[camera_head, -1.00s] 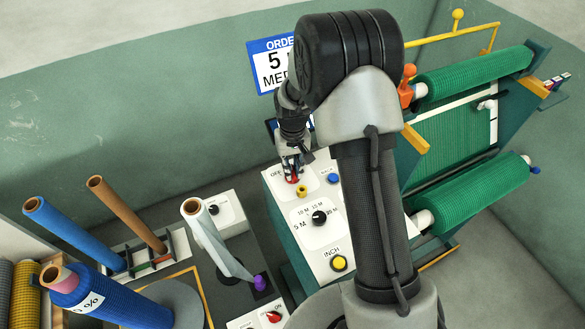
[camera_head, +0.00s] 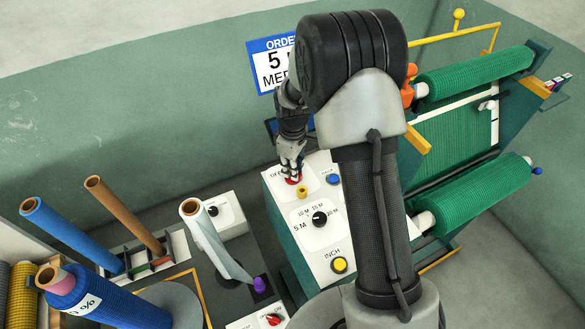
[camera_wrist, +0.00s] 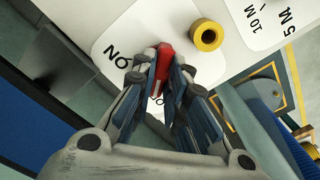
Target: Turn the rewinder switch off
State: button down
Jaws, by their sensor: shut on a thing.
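The rewinder switch is a red knob (camera_head: 293,180) on the white control panel (camera_head: 284,212), and its red handle (camera_wrist: 165,56) also shows in the wrist view. My gripper (camera_head: 291,172) is at the knob, and its fingers (camera_wrist: 160,82) are shut on it from both sides. The red handle's far end sticks out beyond the fingertips. An ON label (camera_wrist: 122,54) is readable to the left of the knob in the wrist view; another label below it is mostly hidden by the fingers.
A yellow ring-shaped part (camera_wrist: 206,35) stands close to the right of the knob. The panel also has a blue button (camera_head: 333,179), a black dial (camera_head: 319,218) and a yellow INCH button (camera_head: 339,264). Green netting rolls (camera_head: 480,205) are at right; film rolls (camera_head: 130,220) stand at left.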

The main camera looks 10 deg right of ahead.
jog(key=shift+n, duration=0.6)
jog(key=c, duration=1.6)
grip_release()
notch_tip(320, 180, up, 12)
